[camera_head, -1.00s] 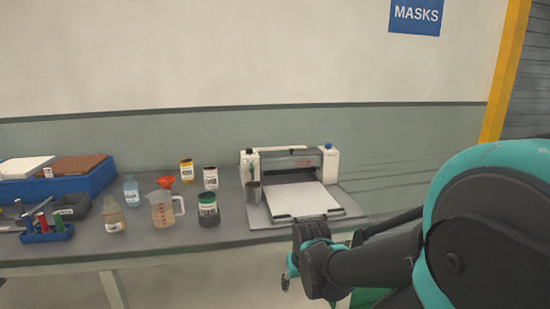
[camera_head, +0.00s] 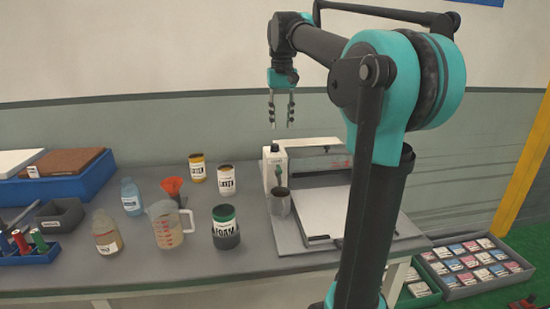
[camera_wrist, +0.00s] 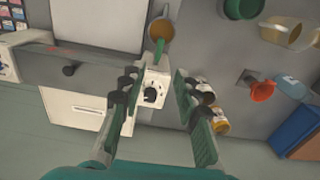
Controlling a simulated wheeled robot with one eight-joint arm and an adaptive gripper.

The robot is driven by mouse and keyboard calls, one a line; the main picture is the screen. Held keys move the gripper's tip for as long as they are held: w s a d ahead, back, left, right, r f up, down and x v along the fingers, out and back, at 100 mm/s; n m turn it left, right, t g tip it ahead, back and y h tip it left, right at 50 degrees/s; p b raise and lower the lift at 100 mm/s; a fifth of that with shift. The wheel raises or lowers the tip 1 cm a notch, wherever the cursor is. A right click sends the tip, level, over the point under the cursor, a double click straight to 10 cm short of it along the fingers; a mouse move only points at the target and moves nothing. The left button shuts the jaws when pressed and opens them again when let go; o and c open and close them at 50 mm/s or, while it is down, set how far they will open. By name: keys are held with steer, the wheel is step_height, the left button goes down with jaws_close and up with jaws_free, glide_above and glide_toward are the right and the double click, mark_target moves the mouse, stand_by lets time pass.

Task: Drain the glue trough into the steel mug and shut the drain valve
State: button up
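The steel mug (camera_head: 279,203) stands upright on the bench at the left front of the glue machine (camera_head: 318,205). In the wrist view, the mug (camera_wrist: 163,30) shows a tan inside, and a green valve part (camera_wrist: 158,50) reaches over its rim. The machine's white left housing (camera_wrist: 152,97) carries a black knob. The green part (camera_head: 275,150) also shows on the housing in the head view. The trough's inside is hidden. My gripper (camera_head: 281,126) points down, open and empty, above the left housing. In the wrist view its fingers (camera_wrist: 156,78) frame the housing without visible contact.
A measuring jug (camera_head: 168,228), a FOAM jar (camera_head: 226,230), a red funnel (camera_head: 172,186) and several bottles stand left of the mug. A blue bin (camera_head: 60,188) is at the far left. My arm covers the machine's right side. Trays of boxes (camera_head: 470,262) lie right of the bench.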

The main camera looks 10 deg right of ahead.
glide_toward(280, 169)
step_height(280, 169, down, 8)
steer(key=shift+w+f, duration=0.2)
stand_by(0.5)
steer(key=shift+c, duration=0.3)
jaws_close()
